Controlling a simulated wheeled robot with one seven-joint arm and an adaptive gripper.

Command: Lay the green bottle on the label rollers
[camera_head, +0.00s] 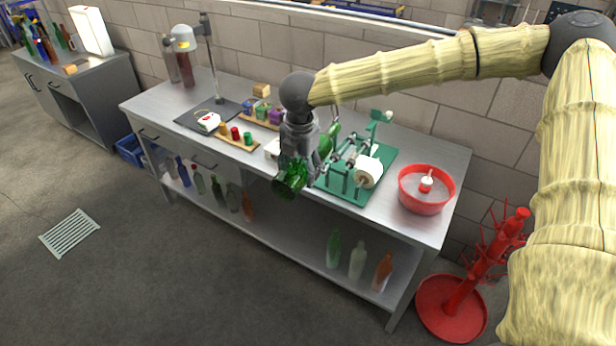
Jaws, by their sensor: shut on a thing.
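My gripper (300,165) is shut on the green bottle (291,180). It holds the bottle near the front edge of the workbench, just left of the label rollers. The bottle is tilted, with its thick end toward the front and its narrower part (328,138) showing behind the gripper to the right. The gripper hides the bottle's middle and its fingertips are hard to make out. The label rollers (348,160) sit on a green base plate (378,158) with a white label roll (369,172) at the right. I cannot tell whether the bottle touches the rollers.
A red basin (424,190) stands on the bench's right end. Bottles stand on the lower shelf (310,235). A red drying tree (470,270) stands on the floor.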

